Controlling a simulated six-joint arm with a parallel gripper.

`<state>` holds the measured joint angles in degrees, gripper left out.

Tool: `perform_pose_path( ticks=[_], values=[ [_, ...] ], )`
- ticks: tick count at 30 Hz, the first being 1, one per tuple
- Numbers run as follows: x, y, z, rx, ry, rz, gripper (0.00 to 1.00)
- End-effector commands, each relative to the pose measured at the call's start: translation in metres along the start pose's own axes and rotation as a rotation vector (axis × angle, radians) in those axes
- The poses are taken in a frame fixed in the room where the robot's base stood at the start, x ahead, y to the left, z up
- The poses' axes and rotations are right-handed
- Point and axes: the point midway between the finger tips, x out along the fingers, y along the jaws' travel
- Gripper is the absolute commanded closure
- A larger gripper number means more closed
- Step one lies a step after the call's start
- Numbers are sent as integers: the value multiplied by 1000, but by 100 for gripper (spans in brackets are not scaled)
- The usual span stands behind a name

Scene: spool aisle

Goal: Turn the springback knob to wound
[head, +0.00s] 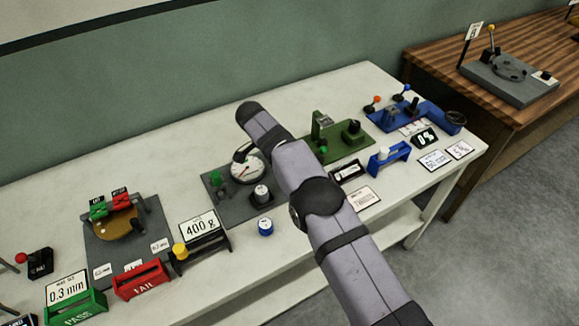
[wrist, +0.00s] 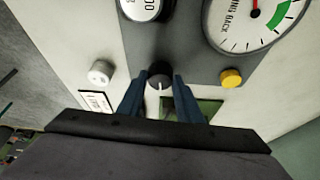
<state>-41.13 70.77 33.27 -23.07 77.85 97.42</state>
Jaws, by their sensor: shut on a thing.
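A round dark knob (wrist: 160,72) with a white pointer line shows between the two blue fingertips of my gripper (wrist: 160,84) in the wrist view. My gripper is shut on the knob, one finger on each side. The pointer line faces down the picture, towards my gripper's body. A white gauge (wrist: 248,38) lettered with "BACK" stands up and right of the knob, with a green zone and a red needle partly cut off. The gauge (head: 246,168) also shows in the head view; my arm hides the knob and fingertips there. I cannot read any label for wound.
A yellow button (wrist: 231,78) and a whitish one (wrist: 101,72) flank the knob. In the head view, a green fixture (head: 345,143) and a blue stand (head: 388,158) are right of my arm. A blue weight (head: 266,227) stands near the front edge.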

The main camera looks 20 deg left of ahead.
Motion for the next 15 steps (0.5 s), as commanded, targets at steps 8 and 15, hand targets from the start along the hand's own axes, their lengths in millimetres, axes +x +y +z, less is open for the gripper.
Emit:
perform_pose_path(
  ticks=[8,15],
  values=[
    [0,0,0,42,-2,16,90],
    [0,0,0,49,-2,19,90]
  ],
)
